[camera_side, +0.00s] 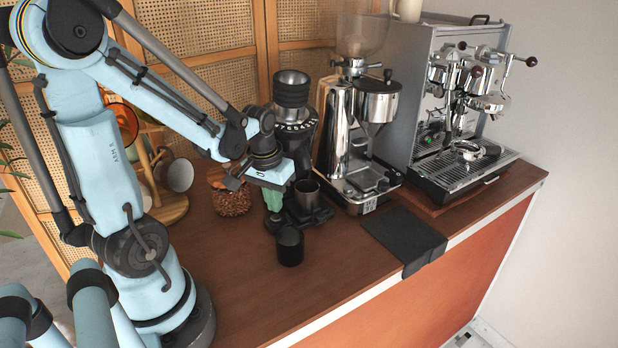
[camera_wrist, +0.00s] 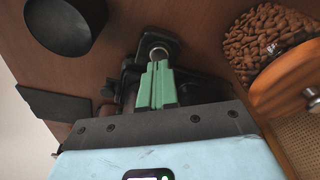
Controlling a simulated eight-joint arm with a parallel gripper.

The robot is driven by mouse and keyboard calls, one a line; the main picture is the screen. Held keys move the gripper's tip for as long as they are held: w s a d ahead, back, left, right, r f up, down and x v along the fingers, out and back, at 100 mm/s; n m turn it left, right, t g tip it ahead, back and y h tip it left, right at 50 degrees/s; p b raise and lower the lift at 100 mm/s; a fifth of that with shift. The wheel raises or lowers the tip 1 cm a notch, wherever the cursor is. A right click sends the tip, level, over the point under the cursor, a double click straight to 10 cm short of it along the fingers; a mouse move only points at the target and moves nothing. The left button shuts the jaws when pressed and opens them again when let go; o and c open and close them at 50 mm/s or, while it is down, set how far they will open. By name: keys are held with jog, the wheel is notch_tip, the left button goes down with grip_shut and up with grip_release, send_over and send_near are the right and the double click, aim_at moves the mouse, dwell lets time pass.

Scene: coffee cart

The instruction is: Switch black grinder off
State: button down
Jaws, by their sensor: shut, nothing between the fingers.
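The grinder's switch is not clearly visible, and my gripper hides part of the lower body.
A black cup (camera_side: 290,247) stands close in front of my gripper. A container of coffee beans (camera_side: 231,200) is to the left. A chrome grinder (camera_side: 372,105), espresso machine (camera_side: 460,95) and black mat (camera_side: 404,238) are to the right. The front left counter is clear.

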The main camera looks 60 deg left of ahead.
aim_at(275, 217)
jog(key=shift+r, duration=1.75)
jog(key=w+d+r+m+t, duration=0.1)
jog(key=d+r+m+t, duration=0.1)
jog(key=d, duration=0.5)
jog(key=d+r+m+t, duration=0.3)
jog(key=d+m, duration=0.1)
jog(key=d, duration=0.2)
jog(key=shift+w+d+r+t+h, duration=0.25)
jog(key=shift+w+d+t+h, duration=0.05)
jog(key=shift+w+d+h, duration=0.1)
jog(key=shift+a, duration=0.1)
